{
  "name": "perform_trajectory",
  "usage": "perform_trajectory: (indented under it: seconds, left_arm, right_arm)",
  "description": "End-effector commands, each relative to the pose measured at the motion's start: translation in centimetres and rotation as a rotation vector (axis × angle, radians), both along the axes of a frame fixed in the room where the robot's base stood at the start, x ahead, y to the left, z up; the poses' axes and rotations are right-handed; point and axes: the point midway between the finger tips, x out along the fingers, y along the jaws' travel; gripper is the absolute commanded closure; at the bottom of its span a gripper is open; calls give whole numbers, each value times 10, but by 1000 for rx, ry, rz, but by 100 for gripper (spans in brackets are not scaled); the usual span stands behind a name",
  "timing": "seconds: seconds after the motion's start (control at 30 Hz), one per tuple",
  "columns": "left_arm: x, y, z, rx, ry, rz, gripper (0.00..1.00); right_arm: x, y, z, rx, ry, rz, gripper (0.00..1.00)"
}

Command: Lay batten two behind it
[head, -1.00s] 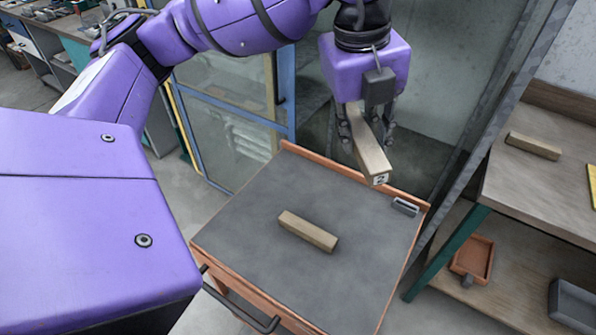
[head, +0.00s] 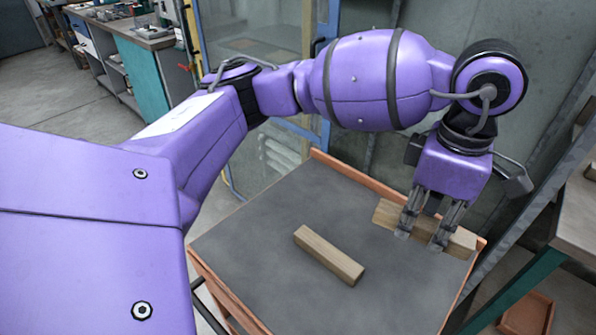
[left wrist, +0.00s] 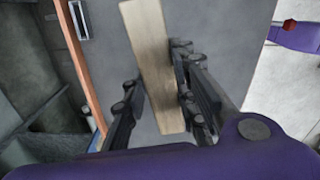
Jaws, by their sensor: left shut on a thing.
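One pale wooden batten (head: 330,256) lies alone on the dark grey mat (head: 285,225) of the cart top. My left gripper (head: 420,241) points down near the back right rim, with its fingers on either side of a second batten (head: 384,213). That batten is low over the mat, roughly parallel to the first and behind it with a clear gap. I cannot tell whether it touches the mat. In the left wrist view the held batten (left wrist: 150,45) runs between the fingers (left wrist: 155,85). My right gripper is out of view.
An orange raised rim (head: 345,170) edges the back of the cart top. A small grey piece (left wrist: 79,19) sits by the rim. A bench (head: 582,210) with an orange tray (head: 527,313) below stands at right. The mat's front is clear.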

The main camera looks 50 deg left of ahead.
Motion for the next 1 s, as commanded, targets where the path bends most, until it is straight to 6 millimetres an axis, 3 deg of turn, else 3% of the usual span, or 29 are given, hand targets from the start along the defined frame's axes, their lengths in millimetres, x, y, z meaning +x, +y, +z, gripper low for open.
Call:
perform_trajectory:
  seconds: [0.1,0.27,0.63,0.8,1.0]
  left_arm:
    - [4,-3,-9,5,-10,-126,100]
    - [5,3,-14,8,-17,-192,100]
    - [6,89,-52,12,-10,-188,100]
    - [6,114,-84,9,-9,-192,100]
    - [7,127,-101,6,-13,-195,100]
  right_arm:
    - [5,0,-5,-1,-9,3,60]
    - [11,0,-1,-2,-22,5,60]
    - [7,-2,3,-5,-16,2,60]
    - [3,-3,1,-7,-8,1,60]
    - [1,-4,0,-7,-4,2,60]
